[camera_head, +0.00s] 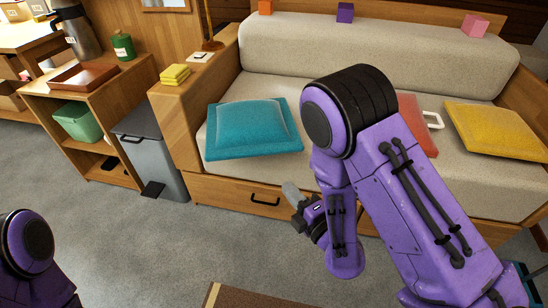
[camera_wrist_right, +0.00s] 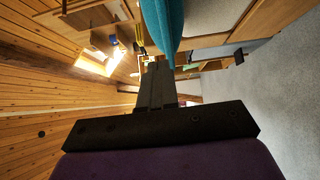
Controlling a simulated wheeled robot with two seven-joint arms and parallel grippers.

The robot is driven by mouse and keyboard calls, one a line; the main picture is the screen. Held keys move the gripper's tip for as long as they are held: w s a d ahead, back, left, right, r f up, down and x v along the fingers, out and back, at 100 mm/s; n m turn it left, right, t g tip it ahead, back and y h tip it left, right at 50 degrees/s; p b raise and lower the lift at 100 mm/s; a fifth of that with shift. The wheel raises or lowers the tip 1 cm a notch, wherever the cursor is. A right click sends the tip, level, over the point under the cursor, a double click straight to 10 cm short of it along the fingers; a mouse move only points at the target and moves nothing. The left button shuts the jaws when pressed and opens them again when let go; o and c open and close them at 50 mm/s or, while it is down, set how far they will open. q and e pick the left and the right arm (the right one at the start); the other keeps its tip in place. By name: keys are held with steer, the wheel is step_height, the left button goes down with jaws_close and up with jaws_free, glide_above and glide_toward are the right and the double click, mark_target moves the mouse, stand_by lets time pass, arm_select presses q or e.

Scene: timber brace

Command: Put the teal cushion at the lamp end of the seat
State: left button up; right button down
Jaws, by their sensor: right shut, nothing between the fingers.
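The teal cushion (camera_head: 252,130) lies on the left end of the beige seat (camera_head: 290,92), beside the wooden arm unit where the lamp stem (camera_head: 210,35) stands. Its edge also shows in the right wrist view (camera_wrist_right: 168,25). My right gripper (camera_head: 291,191) is shut and empty, in front of the seat's drawer front and below and right of the cushion, apart from it in the head view. Its closed fingers show in the right wrist view (camera_wrist_right: 158,85). My left arm shows only at the lower left corner; its gripper is out of view.
An orange-red cushion (camera_head: 418,124), partly hidden by my right arm, and a yellow cushion (camera_head: 497,130) lie further right on the seat. Small blocks, including a purple one (camera_head: 345,12), sit on the backrest ledge.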

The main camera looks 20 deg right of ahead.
arm_select(q)
steer(key=shift+r+p, duration=0.4)
steer(key=shift+r, duration=0.05)
arm_select(e)
steer(key=w, duration=1.2)
steer(key=shift+w+d, duration=0.25)
steer(key=shift+w, duration=0.15)
arm_select(q)
steer(key=shift+w, duration=0.1)
